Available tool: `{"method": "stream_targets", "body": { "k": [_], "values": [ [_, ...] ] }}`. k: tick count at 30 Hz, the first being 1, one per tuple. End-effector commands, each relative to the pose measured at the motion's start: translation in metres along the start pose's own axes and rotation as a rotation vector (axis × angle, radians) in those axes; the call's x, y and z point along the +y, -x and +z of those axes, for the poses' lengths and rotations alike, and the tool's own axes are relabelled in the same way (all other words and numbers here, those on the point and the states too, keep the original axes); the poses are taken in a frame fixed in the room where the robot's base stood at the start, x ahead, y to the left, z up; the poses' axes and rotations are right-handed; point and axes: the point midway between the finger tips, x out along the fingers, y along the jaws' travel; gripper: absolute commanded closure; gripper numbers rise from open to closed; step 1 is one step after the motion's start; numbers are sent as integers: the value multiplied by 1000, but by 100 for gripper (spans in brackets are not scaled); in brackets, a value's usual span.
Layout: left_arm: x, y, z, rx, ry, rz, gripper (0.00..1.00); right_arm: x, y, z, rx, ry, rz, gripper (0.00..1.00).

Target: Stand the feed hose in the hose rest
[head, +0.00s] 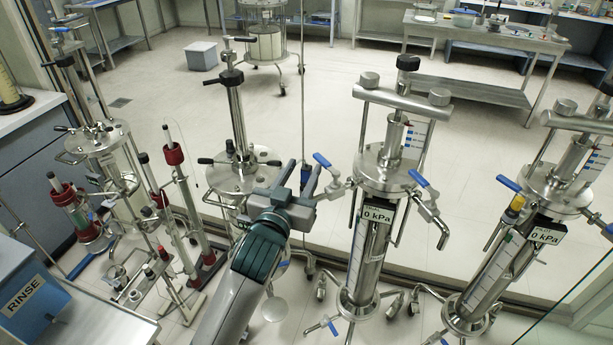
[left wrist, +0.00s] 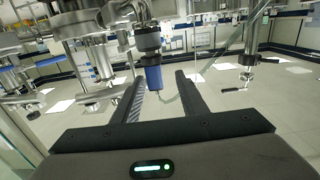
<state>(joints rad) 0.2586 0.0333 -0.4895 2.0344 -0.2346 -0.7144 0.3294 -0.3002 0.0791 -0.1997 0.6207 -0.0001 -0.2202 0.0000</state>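My left gripper (head: 301,174) reaches in from the bottom of the head view, between two steel columns. In the left wrist view its two fingers (left wrist: 159,78) stand apart. A blue piece with a dark collar (left wrist: 153,76), which looks like the feed hose's end, shows in line with the gap, near the fingertips. I cannot tell whether a finger touches it. A small blue part (head: 304,178) also shows between the fingers in the head view, below a thin upright line (head: 303,80). I cannot pick out the hose rest with certainty. My right gripper is out of view.
A steel column with a 0 kPa display (head: 378,215) stands close right of the gripper; another (head: 232,115) stands left. A third column (head: 546,195) is far right. Red-capped tubes (head: 174,155) and a blue RINSE bin (head: 38,300) are at left. The floor behind (head: 340,110) is open.

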Motion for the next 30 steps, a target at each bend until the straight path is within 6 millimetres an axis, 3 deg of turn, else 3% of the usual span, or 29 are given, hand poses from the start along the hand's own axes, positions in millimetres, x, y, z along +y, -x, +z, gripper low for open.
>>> {"method": "stream_targets", "body": {
  "k": [8, 15, 21, 30],
  "values": [
    [2, -7, -3, -1, -1, -1, 61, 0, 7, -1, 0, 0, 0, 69],
    [7, -33, -7, -1, -1, -1, 61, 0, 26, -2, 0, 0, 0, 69],
    [6, -50, -4, -1, -1, 0, 61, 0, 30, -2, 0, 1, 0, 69],
    [7, -52, -2, -1, 0, 0, 61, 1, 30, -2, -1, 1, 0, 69]
  ]
}}
